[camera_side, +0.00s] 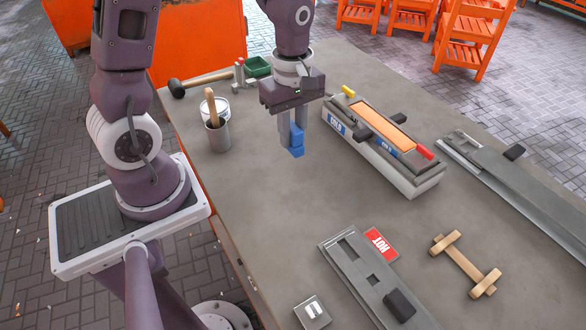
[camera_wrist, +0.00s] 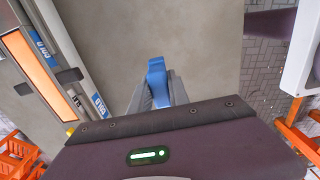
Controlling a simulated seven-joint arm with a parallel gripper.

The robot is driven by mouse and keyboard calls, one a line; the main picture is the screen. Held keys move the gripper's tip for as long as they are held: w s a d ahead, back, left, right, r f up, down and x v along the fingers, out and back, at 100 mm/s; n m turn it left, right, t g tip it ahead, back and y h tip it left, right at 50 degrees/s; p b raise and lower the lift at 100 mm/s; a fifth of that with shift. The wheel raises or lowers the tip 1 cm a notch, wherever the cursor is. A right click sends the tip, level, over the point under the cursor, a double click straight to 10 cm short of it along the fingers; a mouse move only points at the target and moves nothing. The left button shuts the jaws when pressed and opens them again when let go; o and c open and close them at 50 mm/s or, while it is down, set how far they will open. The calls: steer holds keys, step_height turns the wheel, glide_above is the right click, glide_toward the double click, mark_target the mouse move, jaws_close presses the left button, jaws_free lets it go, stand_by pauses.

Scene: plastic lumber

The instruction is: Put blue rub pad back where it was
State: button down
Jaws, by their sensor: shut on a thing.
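The blue rub pad (camera_side: 297,143) is held between the fingers of my gripper (camera_side: 292,128), above the grey table. Its lower end sticks out below the fingertips. In the wrist view the blue pad (camera_wrist: 157,80) shows between the two grey fingers of my gripper (camera_wrist: 157,92), with bare table beyond it. The pad looks clear of other objects. I cannot tell exactly how high above the table it is.
A COLD fixture with an orange strip (camera_side: 382,128) stands right of my gripper. A metal cup with a brush (camera_side: 218,136) stands left. A HOT-labelled plate (camera_side: 365,280), a wooden handle piece (camera_side: 465,265), a mallet (camera_side: 200,82) and a green bin (camera_side: 257,67) also lie on the table (camera_side: 262,210). Its middle is clear.

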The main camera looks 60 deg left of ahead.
step_height(320, 180, down, 8)
steer(key=shift+f, duration=0.1)
steer(key=shift+f, duration=0.1)
steer(key=c, duration=1.3)
jaws_free()
steer(key=shift+o, duration=0.2)
